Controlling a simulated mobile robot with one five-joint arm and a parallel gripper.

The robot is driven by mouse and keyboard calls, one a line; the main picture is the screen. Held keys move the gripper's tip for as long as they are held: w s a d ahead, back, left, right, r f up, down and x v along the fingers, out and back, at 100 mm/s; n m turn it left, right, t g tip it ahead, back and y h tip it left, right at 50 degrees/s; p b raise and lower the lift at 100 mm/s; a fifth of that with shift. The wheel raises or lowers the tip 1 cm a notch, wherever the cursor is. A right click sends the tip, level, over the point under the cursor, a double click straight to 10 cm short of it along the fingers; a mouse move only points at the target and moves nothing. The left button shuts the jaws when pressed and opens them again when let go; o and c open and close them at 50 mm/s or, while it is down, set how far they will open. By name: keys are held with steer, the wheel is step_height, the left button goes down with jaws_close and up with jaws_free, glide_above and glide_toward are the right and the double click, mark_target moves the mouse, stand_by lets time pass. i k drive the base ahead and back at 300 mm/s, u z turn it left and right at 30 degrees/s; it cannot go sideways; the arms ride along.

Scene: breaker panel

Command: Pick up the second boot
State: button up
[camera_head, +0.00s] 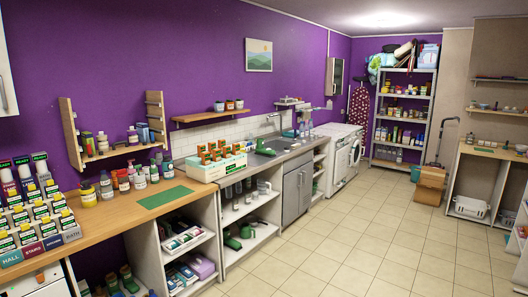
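Several dark green, boot-like shapes (129,279) stand on the floor under the wooden counter at the lower left. They are small and partly cut off by the frame's bottom edge, so I cannot tell which is the second boot. Other green objects (232,243) lie on the lower shelf under the sink counter; I cannot tell whether they are boots. My gripper is not in view.
The wooden counter (110,205) along the left wall is crowded with bottles and a rack of labelled holders (38,225). A cardboard box (431,183) stands on the floor at the back right. The tiled floor (345,240) is clear in the middle.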

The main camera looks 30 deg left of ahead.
mark_target(270, 153)
steer(key=z, duration=0.4)
steer(key=k, duration=1.35)
steer(key=z, duration=0.4)
steer(key=i, duration=1.05)
steer(key=u, duration=0.35)
steer(key=i, duration=2.15)
steer(key=u, duration=0.55)
steer(key=i, duration=2.15)
steer(key=u, duration=0.95)
steer(key=i, duration=1.8)
steer(key=u, duration=1.6)
steer(key=i, duration=1.3)
steer(key=u, duration=0.55)
steer(key=k, duration=0.5)
